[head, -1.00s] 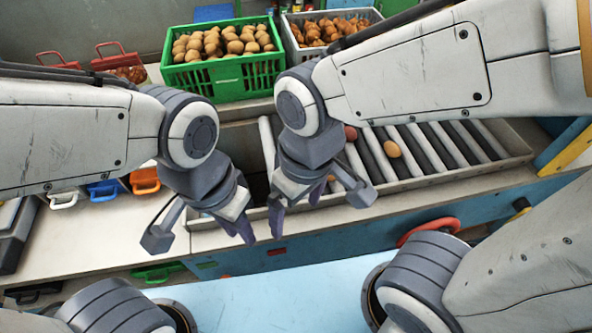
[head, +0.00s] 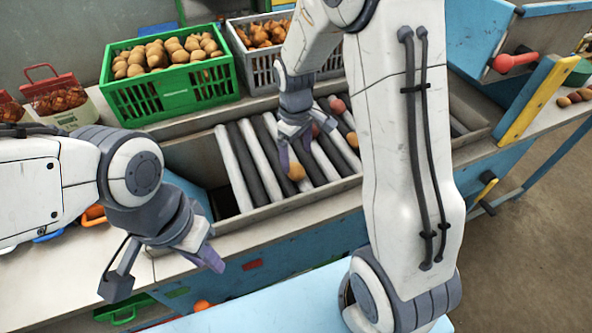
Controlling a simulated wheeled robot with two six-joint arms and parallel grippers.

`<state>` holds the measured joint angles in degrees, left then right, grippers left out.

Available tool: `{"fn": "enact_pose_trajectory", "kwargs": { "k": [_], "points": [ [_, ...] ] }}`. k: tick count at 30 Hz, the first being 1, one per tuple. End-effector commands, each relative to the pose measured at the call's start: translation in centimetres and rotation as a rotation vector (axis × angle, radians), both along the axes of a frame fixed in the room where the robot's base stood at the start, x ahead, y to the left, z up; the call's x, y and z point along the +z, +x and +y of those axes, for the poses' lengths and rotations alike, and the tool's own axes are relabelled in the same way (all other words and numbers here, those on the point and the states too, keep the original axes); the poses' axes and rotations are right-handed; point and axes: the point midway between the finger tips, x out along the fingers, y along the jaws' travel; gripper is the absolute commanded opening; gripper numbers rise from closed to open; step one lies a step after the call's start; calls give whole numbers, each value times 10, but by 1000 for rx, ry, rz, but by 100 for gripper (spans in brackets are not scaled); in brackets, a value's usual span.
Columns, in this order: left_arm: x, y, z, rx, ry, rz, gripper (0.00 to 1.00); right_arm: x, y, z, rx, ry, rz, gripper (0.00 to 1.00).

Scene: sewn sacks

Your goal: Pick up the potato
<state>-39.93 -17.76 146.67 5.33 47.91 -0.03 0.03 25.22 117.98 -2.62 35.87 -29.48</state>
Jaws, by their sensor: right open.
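A tan, roundish potato (head: 296,171) lies on the roller conveyor (head: 232,166). Another orange-tan one (head: 352,139) lies to its right, close to my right arm. Two reddish round ones lie farther back, one (head: 337,105) in clear view and one (head: 317,130) partly behind a finger. My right gripper (head: 305,143) is open over the rollers, its fingers pointing down. Its left fingertip is just above the tan potato; I cannot tell if they touch. My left gripper (head: 164,272) is open and empty over the counter's front edge at lower left.
A green crate (head: 150,105) full of potatoes and a grey crate (head: 245,68) of brownish produce stand behind the conveyor. Red-handled bags (head: 58,98) stand at far left.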

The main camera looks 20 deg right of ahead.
Motion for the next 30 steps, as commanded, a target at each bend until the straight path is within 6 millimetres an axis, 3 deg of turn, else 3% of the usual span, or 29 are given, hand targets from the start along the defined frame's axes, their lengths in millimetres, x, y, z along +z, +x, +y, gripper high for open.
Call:
{"fn": "enact_pose_trajectory", "kwargs": {
  "k": [10, 19, 26, 27, 30],
  "points": [
    [11, 0, 0, 0, 0, 0, 29, -46, -5, 3, 1, 0, 4, 95],
    [11, 0, 0, 0, 0, 0, 29, -50, -4, 3, 1, 0, 0, 95],
    [11, 0, 0, 0, 0, 0, 29, -50, -4, 3, 0, 0, 0, 7],
    [11, 0, 0, 0, 0, 0, 29, -50, -4, 3, 0, 0, 0, 3],
    [11, 0, 0, 0, 0, 0, 29, -50, -4, 3, 0, 0, 0, 2]
  ]
}}
